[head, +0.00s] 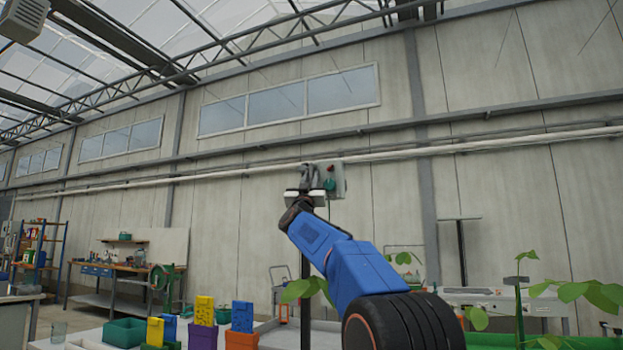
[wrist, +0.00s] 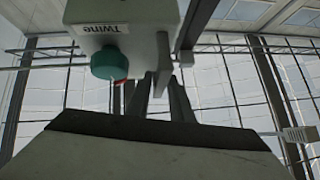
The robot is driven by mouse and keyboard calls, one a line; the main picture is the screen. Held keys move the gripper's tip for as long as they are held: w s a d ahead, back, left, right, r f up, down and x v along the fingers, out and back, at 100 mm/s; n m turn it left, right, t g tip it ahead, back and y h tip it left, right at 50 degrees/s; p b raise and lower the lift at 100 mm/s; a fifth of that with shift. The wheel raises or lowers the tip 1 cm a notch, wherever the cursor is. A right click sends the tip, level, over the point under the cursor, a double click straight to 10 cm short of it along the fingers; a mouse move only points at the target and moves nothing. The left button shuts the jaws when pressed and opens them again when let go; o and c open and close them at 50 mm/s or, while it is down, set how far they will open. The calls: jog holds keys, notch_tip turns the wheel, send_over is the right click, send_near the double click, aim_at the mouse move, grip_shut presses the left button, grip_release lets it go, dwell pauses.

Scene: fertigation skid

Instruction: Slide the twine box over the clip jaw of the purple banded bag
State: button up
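The twine box (wrist: 140,22) is pale grey, with a "Twine" label, a round teal knob and a small red part. It fills the top of the wrist view, just beyond my fingers. In the head view the twine box (head: 338,178) shows as a small grey box, partly behind my gripper (head: 310,177). My gripper points upward, and its two dark fingers (wrist: 162,90) reach to the box's lower right side. Whether they grip it is unclear. I cannot make out the purple banded bag or its clip jaw in either view.
Below left, a table holds a green bin (head: 124,332), a purple bin (head: 203,338) with a yellow block and an orange bin (head: 243,341) with a blue block. Leafy plants (head: 590,293) stand at right. A dark pole (head: 305,318) rises behind my arm.

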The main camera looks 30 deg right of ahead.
jog(key=shift+w+d+r, duration=0.15)
jog(key=shift+r, duration=0.05)
grip_shut()
